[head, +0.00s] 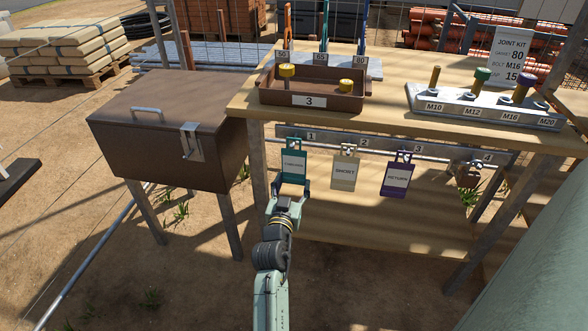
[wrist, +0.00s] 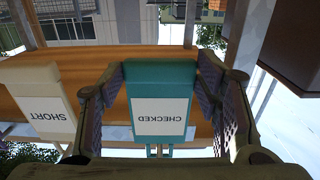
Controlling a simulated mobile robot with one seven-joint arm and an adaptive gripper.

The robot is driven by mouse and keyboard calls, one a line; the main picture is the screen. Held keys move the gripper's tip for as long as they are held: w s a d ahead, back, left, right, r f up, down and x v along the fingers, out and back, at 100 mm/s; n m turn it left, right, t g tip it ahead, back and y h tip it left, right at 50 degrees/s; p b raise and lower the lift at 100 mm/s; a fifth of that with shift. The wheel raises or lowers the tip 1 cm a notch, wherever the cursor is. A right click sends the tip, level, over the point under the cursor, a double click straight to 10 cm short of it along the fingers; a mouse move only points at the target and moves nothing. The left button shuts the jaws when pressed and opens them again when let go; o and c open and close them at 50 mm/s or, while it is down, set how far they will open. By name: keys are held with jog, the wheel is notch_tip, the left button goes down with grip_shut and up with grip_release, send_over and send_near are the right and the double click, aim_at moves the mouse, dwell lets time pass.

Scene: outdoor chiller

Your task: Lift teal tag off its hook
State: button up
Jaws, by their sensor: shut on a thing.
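The teal tag (head: 294,167) reads "CHECKED" on a white label and hangs upright below the rail (head: 325,147), by the number 1. My gripper (head: 288,189) reaches it from below and is shut on it, one finger at each side edge. In the wrist view the tag (wrist: 160,108) appears upside down between the padded fingers. The tag's loop appears to be at the hook; whether it bears on the hook is too small to tell. A cream "SHORT" tag (head: 345,171) and a purple "RETURN" tag (head: 396,179) hang to the right.
A wooden bench (head: 400,105) stands above the rail, with a brown tray (head: 340,98) and a grey bolt rack (head: 490,107) on it. A brown lidded box (head: 155,145) stands close on the left. A padlock-like item (head: 468,177) hangs by number 4.

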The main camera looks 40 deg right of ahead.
jog(key=shift+r, duration=0.15)
grip_shut()
jog(key=shift+r+p, duration=0.55)
jog(key=shift+r, duration=0.15)
jog(key=v, duration=0.6)
jog(key=shift+p, duration=0.45)
jog(key=shift+f, duration=0.1)
jog(key=o, duration=1.2)
grip_release()
grip_shut()
